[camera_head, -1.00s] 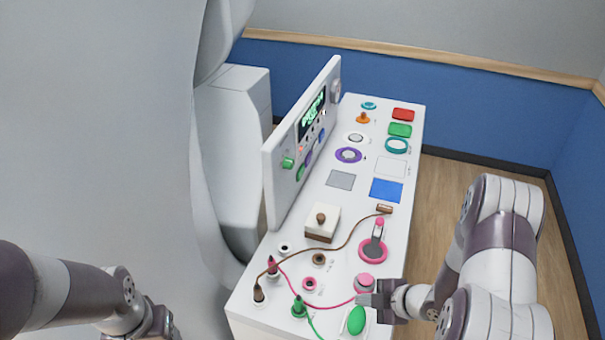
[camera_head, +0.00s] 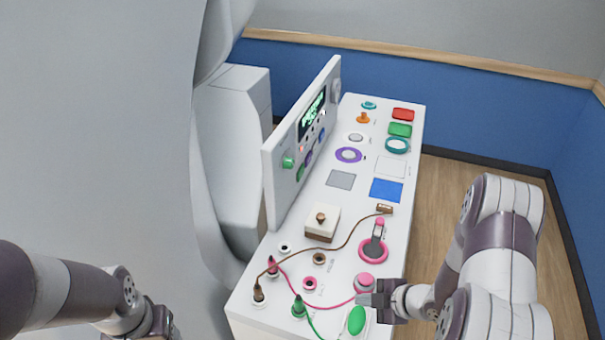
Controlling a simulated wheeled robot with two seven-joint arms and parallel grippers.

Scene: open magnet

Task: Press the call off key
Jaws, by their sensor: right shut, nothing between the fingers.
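The white console (camera_head: 335,265) carries many coloured keys, knobs and plugs; its labels are too small to read, so I cannot tell which is the call off key. Red (camera_head: 403,114) and green (camera_head: 400,130) rectangular keys sit at its far right. A blue square key (camera_head: 386,190) and a grey square key (camera_head: 341,180) lie midway. My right gripper (camera_head: 368,300) is shut and empty at the near right edge, close beside a pink round knob (camera_head: 364,281) and above a green oval piece (camera_head: 356,320). My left gripper (camera_head: 155,325) is at the bottom left, partly cut off, away from the console.
An upright panel (camera_head: 290,150) with a lit display and knobs stands along the console's left side. A pink-based lever (camera_head: 374,250), a brown-and-white block (camera_head: 322,222) and brown, pink and green cords occupy the near half. A large pale housing (camera_head: 100,130) fills the left.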

